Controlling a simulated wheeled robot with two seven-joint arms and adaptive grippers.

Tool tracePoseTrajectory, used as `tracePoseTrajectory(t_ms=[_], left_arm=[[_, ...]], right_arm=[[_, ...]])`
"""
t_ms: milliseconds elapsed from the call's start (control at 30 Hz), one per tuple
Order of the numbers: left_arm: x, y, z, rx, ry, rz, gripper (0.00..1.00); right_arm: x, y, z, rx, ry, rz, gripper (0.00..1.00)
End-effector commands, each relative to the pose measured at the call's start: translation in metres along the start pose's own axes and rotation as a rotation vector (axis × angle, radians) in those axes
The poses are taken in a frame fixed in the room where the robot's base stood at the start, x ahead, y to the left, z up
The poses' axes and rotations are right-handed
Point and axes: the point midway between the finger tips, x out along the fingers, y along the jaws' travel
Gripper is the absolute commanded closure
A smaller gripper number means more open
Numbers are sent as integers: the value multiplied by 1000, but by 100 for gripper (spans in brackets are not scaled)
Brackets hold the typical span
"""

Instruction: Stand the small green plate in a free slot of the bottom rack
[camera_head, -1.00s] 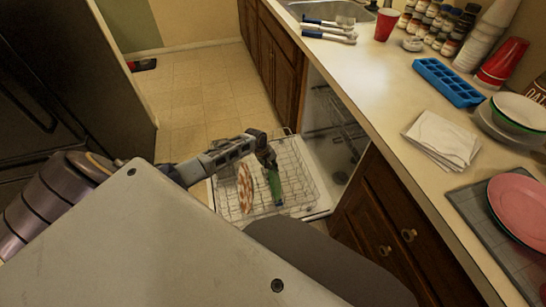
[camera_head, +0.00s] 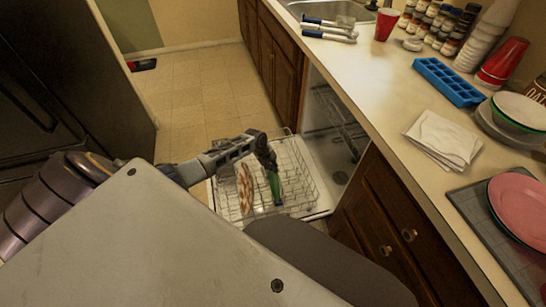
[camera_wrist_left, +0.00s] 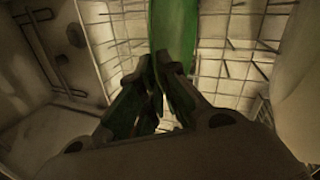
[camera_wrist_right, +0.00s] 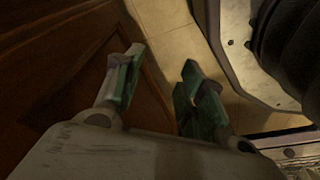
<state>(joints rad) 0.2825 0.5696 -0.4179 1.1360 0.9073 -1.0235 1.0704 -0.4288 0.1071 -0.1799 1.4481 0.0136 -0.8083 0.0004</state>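The small green plate (camera_head: 275,188) is upright and nearly edge-on at the bottom rack (camera_head: 304,196) of the open dishwasher. My left gripper (camera_head: 270,165) is shut on its upper edge from above. In the left wrist view the green plate (camera_wrist_left: 174,28) runs between the closed fingers (camera_wrist_left: 172,65), with rack wires on both sides. Whether its lower edge is seated in a slot or just above the wires, I cannot tell. My right gripper (camera_wrist_right: 163,66) is open and empty beside a dark wooden cabinet front; it is hidden in the head view.
A patterned plate (camera_head: 245,188) stands in the rack just left of the green plate. Rack wires right of the green plate look empty. The counter (camera_head: 390,95) at right holds a blue ice tray (camera_head: 448,82), napkins (camera_head: 444,138), pink plates (camera_head: 520,205) and cups.

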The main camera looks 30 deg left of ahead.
Motion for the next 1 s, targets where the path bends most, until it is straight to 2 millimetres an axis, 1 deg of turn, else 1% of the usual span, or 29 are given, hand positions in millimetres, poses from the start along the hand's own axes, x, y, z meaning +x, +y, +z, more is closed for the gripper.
tracePoseTrajectory(t_ms=[600,700,833,1000], left_arm=[[5,0,-1,0,0,2,100],[5,0,-1,0,0,2,86],[5,-1,-1,0,0,1,70],[5,-1,-1,0,0,1,70]], right_arm=[[2,2,0,-1,0,2,60],[2,2,0,-1,0,2,60],[2,2,0,-1,0,2,60],[2,2,0,-1,0,2,60]])
